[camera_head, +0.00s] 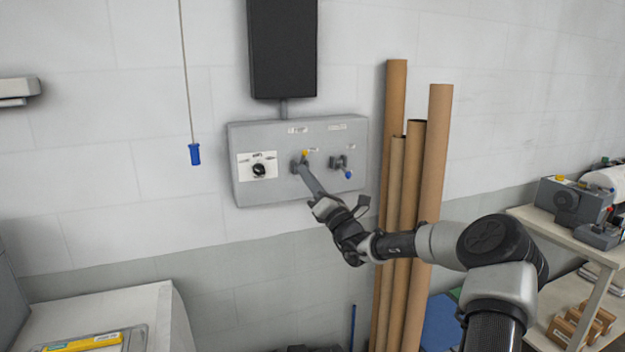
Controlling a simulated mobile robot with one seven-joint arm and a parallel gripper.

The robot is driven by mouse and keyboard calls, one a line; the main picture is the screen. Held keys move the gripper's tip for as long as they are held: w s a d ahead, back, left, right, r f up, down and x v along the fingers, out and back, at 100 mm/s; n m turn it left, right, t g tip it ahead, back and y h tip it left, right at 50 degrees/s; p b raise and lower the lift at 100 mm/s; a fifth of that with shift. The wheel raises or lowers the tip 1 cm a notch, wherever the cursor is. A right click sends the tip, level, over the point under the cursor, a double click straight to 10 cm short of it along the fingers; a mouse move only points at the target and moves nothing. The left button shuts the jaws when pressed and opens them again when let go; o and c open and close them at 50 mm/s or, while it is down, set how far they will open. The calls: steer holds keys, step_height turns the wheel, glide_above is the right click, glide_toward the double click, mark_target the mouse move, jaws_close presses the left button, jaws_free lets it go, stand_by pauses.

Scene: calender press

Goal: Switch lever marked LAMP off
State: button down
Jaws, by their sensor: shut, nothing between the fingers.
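A grey control box (220,0) is not readable in its small labels, so I cannot tell which lever is marked LAMP. The grey control box's front (270,195) carries two small levers on the wall. The left lever (305,153) has a yellow tip pointing up. The right lever (348,174) has a blue tip pointing down and to the right. My gripper (307,177) is shut and empty, its slim fingers reaching up-left to the left lever's base. They overlap that base in the picture; I cannot tell whether they touch it. Part of the base is hidden.
A rotary knob (259,170) sits left of the levers. A dark panel (283,48) is above the box. A blue pull handle (195,154) hangs on a cord at left. Tall cardboard tubes (440,150) stand close right of the box, behind my arm.

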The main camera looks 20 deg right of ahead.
steer(key=s, duration=0.3)
steer(key=s+r, duration=0.1)
steer(key=shift+s+d, duration=0.15)
steer(key=shift+d, duration=0.15)
